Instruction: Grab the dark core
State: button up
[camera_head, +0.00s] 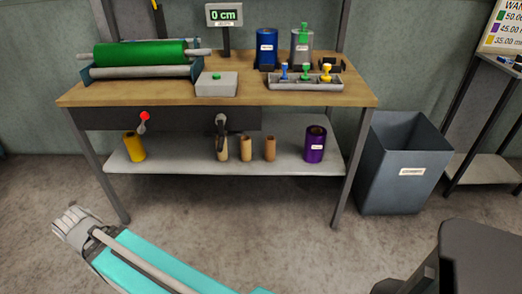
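Three brown cardboard cores stand upright on the lower shelf of the bench. The rightmost core (270,148) looks a little darker and shorter than the middle core (246,149). The left core (222,154) is partly hidden behind a grey and black fitting under the bench. What looks like my gripper (67,217) is at the lower left, at the end of a teal arm link, over the floor and apart from the shelf. Its grey fingers lie close together, and I cannot tell whether they are open or shut. I see nothing held in it.
A yellow roll (134,147) and a purple roll (315,145) flank the cores on the shelf (185,160). The bench top (150,97) and a dark drawer (105,118) hang above. A grey bin (400,185) stands right. The floor in front is clear.

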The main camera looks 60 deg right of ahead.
aim_at(270, 149)
jog(key=k, duration=1.25)
jog(key=z, duration=1.55)
jog(key=i, duration=0.7)
jog(key=z, duration=0.05)
